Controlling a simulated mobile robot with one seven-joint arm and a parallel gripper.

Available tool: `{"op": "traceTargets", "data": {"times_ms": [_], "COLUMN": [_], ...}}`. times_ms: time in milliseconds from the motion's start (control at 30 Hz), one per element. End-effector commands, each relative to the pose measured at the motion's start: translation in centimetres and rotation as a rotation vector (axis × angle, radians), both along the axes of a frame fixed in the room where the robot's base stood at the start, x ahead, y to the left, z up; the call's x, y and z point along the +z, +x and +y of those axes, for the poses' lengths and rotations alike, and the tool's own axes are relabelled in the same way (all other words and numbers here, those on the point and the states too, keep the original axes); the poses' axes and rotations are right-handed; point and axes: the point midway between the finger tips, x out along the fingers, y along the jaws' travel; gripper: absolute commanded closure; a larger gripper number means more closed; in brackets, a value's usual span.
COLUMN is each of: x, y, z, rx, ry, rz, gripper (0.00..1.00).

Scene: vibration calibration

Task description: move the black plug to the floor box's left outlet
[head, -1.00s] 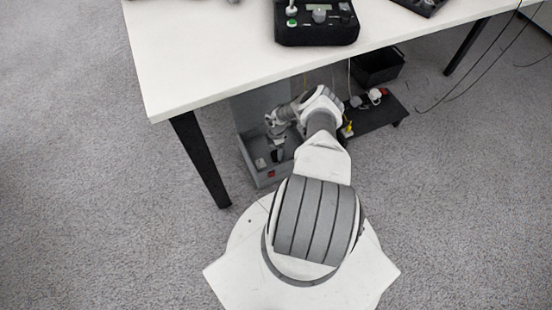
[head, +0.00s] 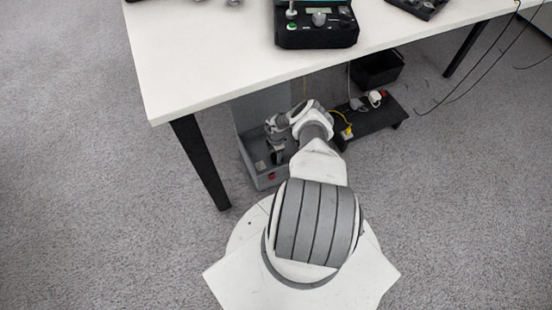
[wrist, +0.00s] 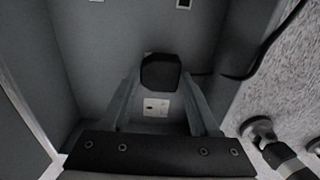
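The black plug (wrist: 161,73) is between the two fingertips of my gripper (wrist: 160,82) in the wrist view, with no clear gap at its sides. A dark cord runs from it to the right. The grey floor box (head: 270,182) stands under the table in the head view, and my gripper (head: 277,148) is over its open inside. In the wrist view a pale outlet plate (wrist: 156,107) shows between the fingers, below the plug in the picture. Another small plate (wrist: 184,4) is at the top edge. I cannot tell whether the plug touches any surface.
The white table (head: 210,60) overhangs the floor box, with a black leg (head: 200,160) at its left. A dark board (head: 375,118) with a yellow plug (head: 347,132) and a white plug (head: 376,97) lies to the right. A black bin (head: 378,68) stands behind it. Carpet is clear at left.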

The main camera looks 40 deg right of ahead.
Motion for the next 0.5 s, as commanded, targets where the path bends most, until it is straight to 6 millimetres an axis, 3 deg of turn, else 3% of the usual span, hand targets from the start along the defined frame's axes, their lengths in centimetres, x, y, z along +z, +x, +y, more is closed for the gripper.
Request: {"op": "traceTargets", "data": {"times_ms": [33,267,500], "x": [0.01,0.01,0.22], "y": [0.0,0.0,0.02], "z": [-0.01,-0.01,-0.05], "rx": [0.0,0.0,0.0], "ry": [0.0,0.0,0.0], "rz": [0.0,0.0,0.0], "gripper": [0.5,0.91,0.92]}}
